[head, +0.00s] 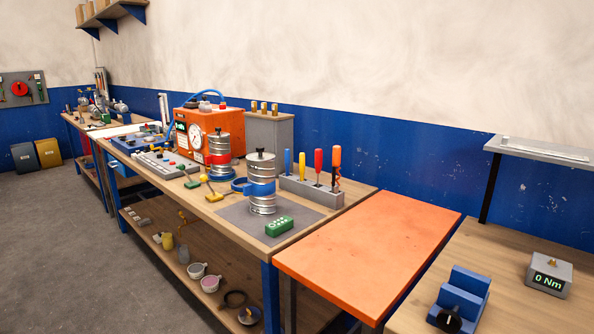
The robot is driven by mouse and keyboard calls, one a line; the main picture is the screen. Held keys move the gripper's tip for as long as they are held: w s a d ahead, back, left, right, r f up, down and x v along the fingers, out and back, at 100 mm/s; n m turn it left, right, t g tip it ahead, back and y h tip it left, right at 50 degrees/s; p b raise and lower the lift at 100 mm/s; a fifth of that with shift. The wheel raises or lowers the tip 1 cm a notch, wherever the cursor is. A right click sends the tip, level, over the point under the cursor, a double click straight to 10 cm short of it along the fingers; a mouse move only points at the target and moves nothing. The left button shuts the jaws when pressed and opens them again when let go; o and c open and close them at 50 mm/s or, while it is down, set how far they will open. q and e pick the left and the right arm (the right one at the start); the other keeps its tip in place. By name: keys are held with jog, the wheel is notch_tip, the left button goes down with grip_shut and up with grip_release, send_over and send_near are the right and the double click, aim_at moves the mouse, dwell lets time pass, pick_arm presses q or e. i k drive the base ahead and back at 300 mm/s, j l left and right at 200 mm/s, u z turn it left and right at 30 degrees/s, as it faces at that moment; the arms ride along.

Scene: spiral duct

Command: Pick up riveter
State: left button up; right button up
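I cannot make out a riveter for certain in the head view. A grey rack (310,191) on the wooden workbench (345,199) holds several upright tools with blue, yellow, red and orange handles. Small yellow-handled items (214,197) lie further left on the same bench, too small to identify. Neither of my grippers is in view.
A banded metal cylinder (262,183) and a green block (279,227) stand on a grey mat (240,213). An orange machine (225,125) stands behind. The orange table (370,250) is bare. A blue stand (463,293) and a 0 Nm display box (549,273) are at right.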

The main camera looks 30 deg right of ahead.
aim_at(337, 150)
jog(key=i+j+z, duration=0.1)
jog(key=i+z, duration=0.15)
jog(key=i, duration=0.2)
jog(key=i+j+z, duration=0.25)
jog(key=i, duration=0.25)
jog(key=l, duration=0.1)
